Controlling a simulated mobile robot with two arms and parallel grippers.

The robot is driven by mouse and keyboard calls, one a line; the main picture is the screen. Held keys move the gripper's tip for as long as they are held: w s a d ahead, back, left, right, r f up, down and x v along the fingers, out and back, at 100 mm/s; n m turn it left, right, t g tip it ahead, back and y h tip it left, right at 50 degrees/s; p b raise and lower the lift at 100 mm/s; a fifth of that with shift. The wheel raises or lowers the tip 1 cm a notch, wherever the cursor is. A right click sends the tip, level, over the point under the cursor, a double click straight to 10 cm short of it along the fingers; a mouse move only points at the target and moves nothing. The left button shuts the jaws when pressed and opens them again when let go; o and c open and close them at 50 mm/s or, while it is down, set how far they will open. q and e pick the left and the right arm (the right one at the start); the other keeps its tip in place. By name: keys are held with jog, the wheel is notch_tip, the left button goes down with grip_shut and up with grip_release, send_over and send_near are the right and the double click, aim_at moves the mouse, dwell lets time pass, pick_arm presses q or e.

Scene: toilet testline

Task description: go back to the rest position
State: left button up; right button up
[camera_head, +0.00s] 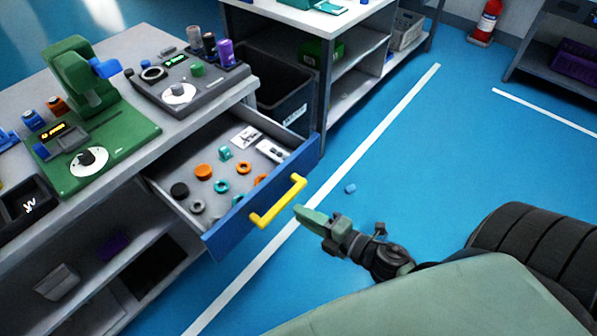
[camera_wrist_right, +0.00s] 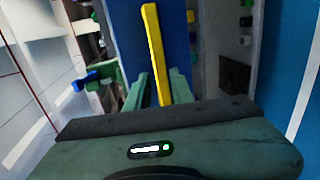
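My right gripper (camera_head: 308,216) is over the blue floor, just right of the pulled-out drawer (camera_head: 225,240). The drawer has a blue front and a yellow bar handle (camera_head: 278,202). In the right wrist view, the two green fingers of my right gripper (camera_wrist_right: 158,88) stand apart, and the yellow handle (camera_wrist_right: 152,45) shows between and beyond them. In the head view, the gripper looks a little apart from the handle. I see nothing held in it. My left gripper is in neither view.
The open drawer holds orange, teal and dark rings and other small parts. A workbench (camera_head: 135,45) with a green device (camera_head: 85,120) stands left. A dark bin (camera_head: 285,95) stands behind the drawer. Open floor lies to the right.

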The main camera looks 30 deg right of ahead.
jog(key=s+d+f+m+g+h+p, duration=0.1)
jog(key=s+f+m+g+h, duration=0.2)
jog(key=f, duration=0.4)
jog(key=s+d+f+m, duration=0.2)
jog(key=f+m, duration=0.2)
jog(key=f, duration=0.4)
jog(key=s+d+f+m+g+h+p, duration=0.1)
jog(key=s+f+m+g+h, duration=0.2)
jog(key=f, duration=0.4)
jog(key=s+a+f+m+g, duration=0.1)
jog(key=s+f+m+g, duration=0.1)
jog(key=s+f, duration=0.3)
jog(key=s+a+f+m+g+p, duration=0.1)
jog(key=s+f+m+g, duration=0.2)
jog(key=s+f, duration=0.3)
jog(key=s+a+f+m+g, duration=0.2)
jog(key=s+f+m, duration=0.2)
jog(key=s, duration=0.9)
jog(key=shift+s+f+m+g+y, duration=0.25)
jog(key=shift+f+m+g+y, duration=0.05)
jog(key=shift+f, duration=0.4)
